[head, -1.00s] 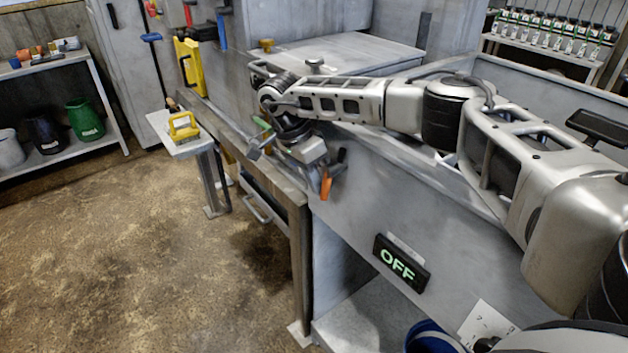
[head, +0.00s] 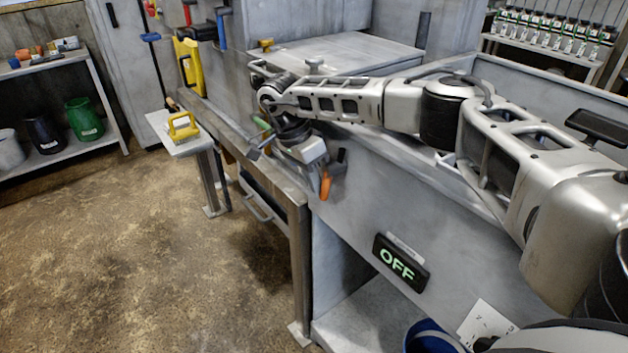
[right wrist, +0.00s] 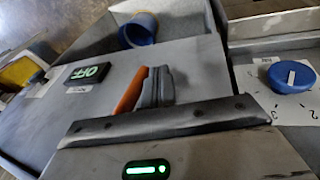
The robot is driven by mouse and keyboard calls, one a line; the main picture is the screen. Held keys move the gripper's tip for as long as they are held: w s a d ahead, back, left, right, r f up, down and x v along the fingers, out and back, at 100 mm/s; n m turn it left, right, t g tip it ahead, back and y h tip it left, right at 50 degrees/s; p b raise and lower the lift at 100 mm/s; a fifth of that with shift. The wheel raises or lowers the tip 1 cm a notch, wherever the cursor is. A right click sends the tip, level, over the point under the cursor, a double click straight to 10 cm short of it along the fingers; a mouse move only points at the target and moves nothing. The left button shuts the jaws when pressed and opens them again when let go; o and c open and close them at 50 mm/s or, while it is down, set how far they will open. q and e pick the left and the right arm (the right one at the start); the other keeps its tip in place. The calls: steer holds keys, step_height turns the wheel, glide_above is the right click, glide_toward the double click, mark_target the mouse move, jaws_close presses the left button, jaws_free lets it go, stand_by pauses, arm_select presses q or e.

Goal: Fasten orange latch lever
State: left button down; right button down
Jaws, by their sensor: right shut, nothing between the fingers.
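The orange latch lever (head: 325,186) hangs at the near upper edge of the grey compactor front, just below my right gripper. It also shows in the right wrist view (right wrist: 130,91), left of the fingers, as a slanted orange bar. My right gripper (right wrist: 157,86) has its grey fingers closed together with nothing between them. They are right beside the lever; I cannot tell whether they touch it. In the head view my right wrist partly covers the latch area, so the lever's upper end is hidden. My left gripper is not in view.
A lit OFF sign (head: 400,262) is on the compactor front. A blue dial (right wrist: 291,76) sits on a numbered plate.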

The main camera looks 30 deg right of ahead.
steer(key=b+v, duration=0.1)
steer(key=v, duration=1.5)
